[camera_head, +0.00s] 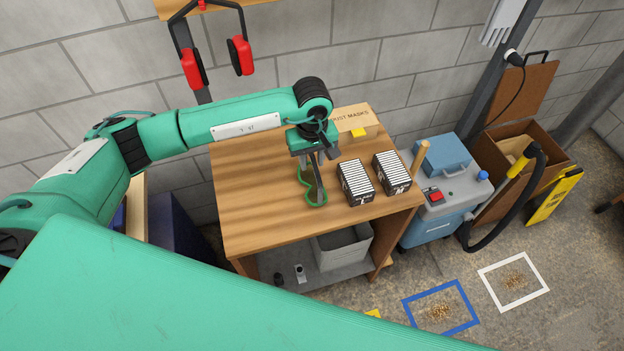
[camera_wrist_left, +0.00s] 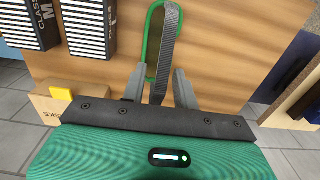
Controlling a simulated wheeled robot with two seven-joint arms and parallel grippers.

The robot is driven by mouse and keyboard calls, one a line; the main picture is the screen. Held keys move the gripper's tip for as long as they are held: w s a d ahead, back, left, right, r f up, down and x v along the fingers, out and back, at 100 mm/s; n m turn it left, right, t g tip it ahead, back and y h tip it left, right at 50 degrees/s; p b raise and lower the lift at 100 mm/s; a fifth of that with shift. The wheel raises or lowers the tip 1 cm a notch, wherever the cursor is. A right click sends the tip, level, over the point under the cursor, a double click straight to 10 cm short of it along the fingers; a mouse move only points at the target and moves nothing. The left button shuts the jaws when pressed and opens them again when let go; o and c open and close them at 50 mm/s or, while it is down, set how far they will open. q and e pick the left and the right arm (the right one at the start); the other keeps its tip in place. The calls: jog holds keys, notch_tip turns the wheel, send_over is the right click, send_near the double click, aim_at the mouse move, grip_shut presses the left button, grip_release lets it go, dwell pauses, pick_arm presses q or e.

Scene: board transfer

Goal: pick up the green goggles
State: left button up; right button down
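The green goggles (camera_head: 317,203) lie on the wooden table, left of the two striped boxes. Their green rim (camera_wrist_left: 150,45) and grey strap (camera_wrist_left: 168,45) show in the left wrist view. My left gripper (camera_head: 318,170) points down over the far part of the goggles and hides some of them. In the left wrist view my left gripper (camera_wrist_left: 158,85) has its fingers apart, with the strap and rim end between them. A gap shows beside the strap, so it is not closed on it. My right gripper is not in view.
Two boxes of striped packs (camera_head: 356,183) (camera_head: 391,173) stand close right of the goggles. A dust masks box (camera_head: 350,118) is behind. The table (camera_head: 250,215) is bare at left and front. Red ear muffs (camera_head: 240,56) hang above; a blue-grey machine (camera_head: 440,195) stands right.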

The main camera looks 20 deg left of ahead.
pick_arm(q)
jog(key=shift+f, duration=0.2)
grip_shut()
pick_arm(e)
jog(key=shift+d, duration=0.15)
pick_arm(q)
jog(key=shift+r, duration=0.15)
